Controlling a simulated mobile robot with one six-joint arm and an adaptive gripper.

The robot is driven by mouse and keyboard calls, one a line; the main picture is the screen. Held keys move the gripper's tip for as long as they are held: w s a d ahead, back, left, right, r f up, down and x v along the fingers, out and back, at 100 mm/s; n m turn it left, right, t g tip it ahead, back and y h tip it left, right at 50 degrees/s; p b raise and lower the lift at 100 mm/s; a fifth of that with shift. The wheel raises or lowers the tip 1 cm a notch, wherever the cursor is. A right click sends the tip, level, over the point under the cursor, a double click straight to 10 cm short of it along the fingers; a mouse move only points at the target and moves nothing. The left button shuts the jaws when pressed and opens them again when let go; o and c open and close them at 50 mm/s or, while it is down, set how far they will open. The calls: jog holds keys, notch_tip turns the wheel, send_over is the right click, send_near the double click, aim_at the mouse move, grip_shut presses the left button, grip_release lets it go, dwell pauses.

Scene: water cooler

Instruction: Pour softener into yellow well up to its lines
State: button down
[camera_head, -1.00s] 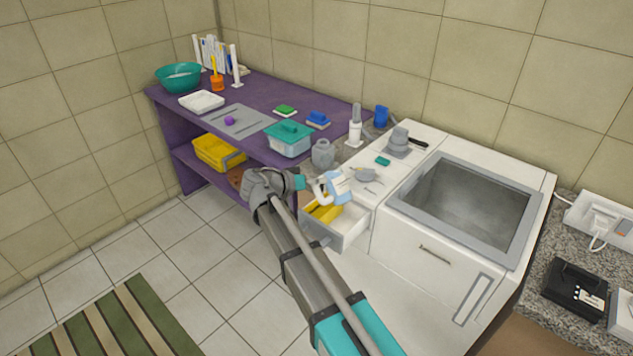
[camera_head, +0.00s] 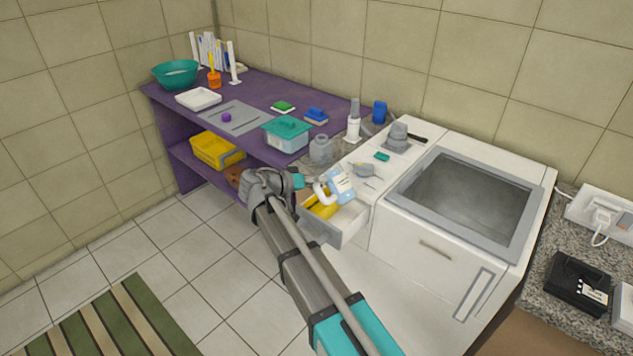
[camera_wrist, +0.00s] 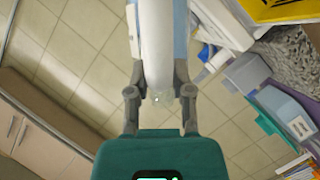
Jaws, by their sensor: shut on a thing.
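A light blue softener bottle (camera_head: 342,187) with a white handle is held in the air over the open white drawer (camera_head: 338,229), tilted. My gripper (camera_head: 315,184) is shut on its handle. In the wrist view the white handle (camera_wrist: 158,40) stands between the fingers of my gripper (camera_wrist: 157,78). The yellow well (camera_head: 321,208) lies inside the drawer, below and left of the bottle, partly hidden by it and my gripper. Its fill lines and level are too small to see, and no stream of liquid is visible.
The white washer (camera_head: 430,262) stands right of the drawer. A white spray bottle (camera_head: 353,125), a grey jar (camera_head: 320,150) and a teal-lidded box (camera_head: 287,136) stand behind. A purple bench (camera_head: 270,88) holds several items.

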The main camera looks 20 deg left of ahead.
aim_at(322, 197)
jog(key=shift+s+d+f+n+h+b, duration=0.1)
jog(key=shift+f+n+h+b, duration=0.2)
jog(key=shift+f+b, duration=0.25)
dwell(0.5)
jog(key=shift+s+d+f+n+h+b, duration=0.1)
jog(key=shift+d+f+n+h+b, duration=0.15)
jog(key=shift+f+n+b, duration=0.65)
jog(key=shift+d+f+h+b, duration=0.1)
jog(key=shift+f+h+b, duration=0.15)
jog(key=shift+b, duration=0.9)
jog(key=shift+s+d+f+n+b, duration=0.1)
jog(key=shift+f+n+b, duration=0.1)
jog(key=shift+n+b, duration=0.35)
jog(key=shift+d+f+n+t+h+b, duration=0.1)
jog(key=shift+f+n+t+h+b, duration=0.25)
jog(key=shift+n+h+b, duration=0.35)
jog(key=shift+s+f+n+h+b, duration=0.15)
jog(key=shift+n+h+b, duration=0.15)
jog(key=shift+n+b, duration=0.8)
dwell(2.5)
